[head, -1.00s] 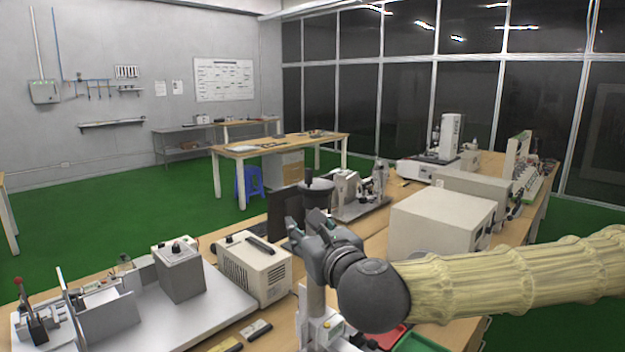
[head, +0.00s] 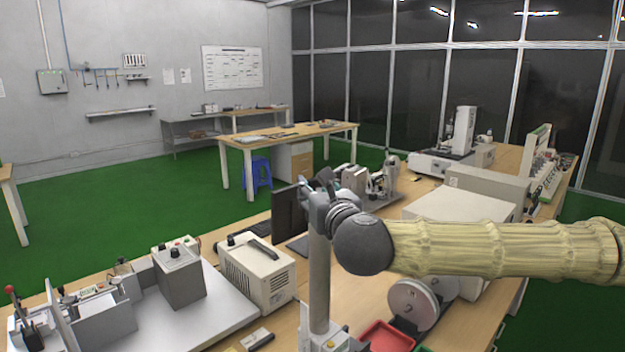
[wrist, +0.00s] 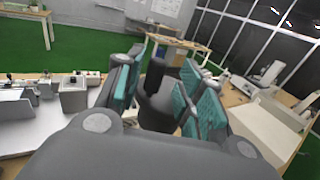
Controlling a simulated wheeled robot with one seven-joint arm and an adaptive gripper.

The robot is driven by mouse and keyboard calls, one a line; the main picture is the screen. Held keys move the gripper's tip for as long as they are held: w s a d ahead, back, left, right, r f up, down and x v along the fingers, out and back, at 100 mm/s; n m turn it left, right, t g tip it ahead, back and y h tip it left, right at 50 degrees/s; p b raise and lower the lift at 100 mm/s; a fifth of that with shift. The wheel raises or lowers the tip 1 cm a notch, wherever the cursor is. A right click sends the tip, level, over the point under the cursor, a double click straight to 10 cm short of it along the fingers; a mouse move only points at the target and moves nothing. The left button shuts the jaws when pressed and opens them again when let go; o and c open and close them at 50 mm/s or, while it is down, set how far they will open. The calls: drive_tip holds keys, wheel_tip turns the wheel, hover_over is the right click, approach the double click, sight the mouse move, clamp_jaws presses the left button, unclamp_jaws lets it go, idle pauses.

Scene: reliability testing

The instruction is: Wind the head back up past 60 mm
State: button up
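A stand with an upright grey column (head: 319,275) rises from the bench in the middle of the head view. In the wrist view a dark round knob with a short upright peg (wrist: 158,100) lies between my fingers. My gripper (head: 318,192) is at the top of the column in the head view and hides most of the knob there. In the wrist view my gripper (wrist: 163,98) has its teal-padded fingers apart, one on each side of the knob. I cannot tell whether the pads touch it. The head's height and any scale reading cannot be read.
A beige instrument box (head: 256,270) and a grey platform with fixtures (head: 222,312) stand left of the column. A white round disc (head: 412,302) and a red tray (head: 386,338) lie to the right. A larger beige box (head: 460,206) stands behind my arm. A dark monitor (head: 288,213) stands behind the column.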

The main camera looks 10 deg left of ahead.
drive_tip(key=shift+w+a+r, duration=0.1)
drive_tip(key=shift+a+r, duration=0.25)
drive_tip(key=shift+a, duration=0.1)
drive_tip(key=shift+w+a+f, duration=0.15)
drive_tip(key=shift+w+f, duration=0.1)
drive_tip(key=shift+w, duration=0.35)
drive_tip(key=shift+s+r, duration=0.1)
drive_tip(key=shift+s, duration=0.1)
drive_tip(key=c, duration=0.3)
clamp_jaws()
